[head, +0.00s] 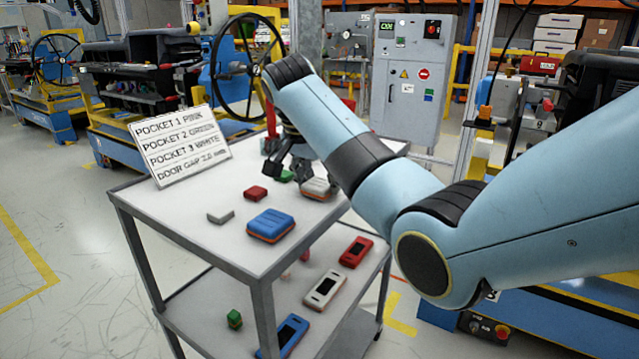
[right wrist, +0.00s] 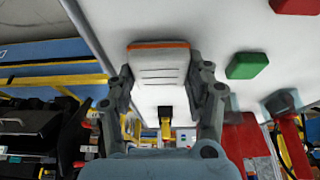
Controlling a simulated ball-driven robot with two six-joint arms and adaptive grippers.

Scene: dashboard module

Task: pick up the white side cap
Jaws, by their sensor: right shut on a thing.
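The white side cap (head: 317,189), a pale ribbed block with an orange lower edge, is at the right side of the cart's top shelf. My right gripper (head: 292,172) reaches down to it, and my arm partly hides it in the head view. In the right wrist view the white side cap (right wrist: 159,68) lies between the two fingers of my right gripper (right wrist: 161,78), which are shut on its sides. I cannot tell whether it touches the shelf. My left gripper is not in view.
On the grey cart top (head: 190,188) lie a blue cap (head: 270,225), a red block (head: 255,193), a grey piece (head: 221,216) and a green block (head: 285,176). A sign (head: 180,145) stands at the back left. The lower shelf holds a red module (head: 356,252) and other pieces.

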